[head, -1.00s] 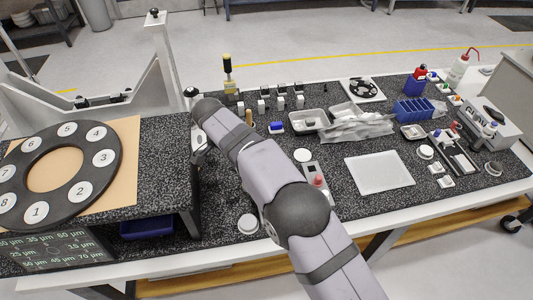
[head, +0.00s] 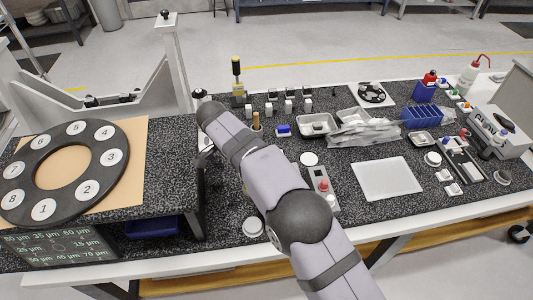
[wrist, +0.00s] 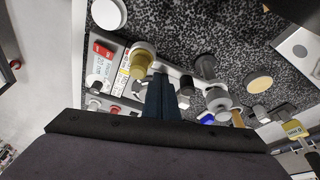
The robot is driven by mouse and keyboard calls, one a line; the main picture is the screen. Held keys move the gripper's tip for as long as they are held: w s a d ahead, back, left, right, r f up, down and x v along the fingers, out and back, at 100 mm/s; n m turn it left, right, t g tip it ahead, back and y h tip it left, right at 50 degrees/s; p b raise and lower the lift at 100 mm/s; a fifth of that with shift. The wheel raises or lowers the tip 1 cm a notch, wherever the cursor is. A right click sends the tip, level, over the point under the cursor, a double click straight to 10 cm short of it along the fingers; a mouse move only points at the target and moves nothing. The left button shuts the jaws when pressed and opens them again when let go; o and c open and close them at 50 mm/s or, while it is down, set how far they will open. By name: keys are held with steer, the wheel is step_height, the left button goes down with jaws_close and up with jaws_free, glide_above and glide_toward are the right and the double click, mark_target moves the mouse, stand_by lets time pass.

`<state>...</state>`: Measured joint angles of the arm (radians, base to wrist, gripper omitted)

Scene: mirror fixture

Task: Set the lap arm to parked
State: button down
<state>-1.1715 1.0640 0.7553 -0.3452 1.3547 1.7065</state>
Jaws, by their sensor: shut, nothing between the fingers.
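I cannot tell for certain which part is the lap arm. A white angled arm-like frame (head: 120,95) with a black-knobbed post (head: 165,40) stands behind the black ring with numbered white discs (head: 92,146) at the left in the head view. My gripper (wrist: 160,98) is shut and empty in the wrist view, its dark blue fingers pointing at a pale fixture. A brass knob (wrist: 143,55) lies just left of the fingertips and a grey knob (wrist: 217,101) to their right; I cannot tell whether the fingers touch anything. In the head view my arm largely hides the gripper.
A red-labelled box (wrist: 102,50) sits beside the brass knob. On the speckled bench, a control box with a red button (head: 322,186), a white tray (head: 387,178), a metal tray (head: 317,124) and a blue rack (head: 422,116) lie right of my arm. Bare bench shows around the white tray.

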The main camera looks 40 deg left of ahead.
steer(key=w+d+b, duration=0.2)
steer(key=w, duration=0.1)
steer(key=shift+d+r, duration=0.15)
steer(key=shift+d, duration=0.15)
steer(key=p+v, duration=0.1)
steer(key=v, duration=0.8)
steer(key=shift+a+r, duration=0.35)
steer(key=shift+a, duration=0.1)
steer(key=shift+w, duration=0.15)
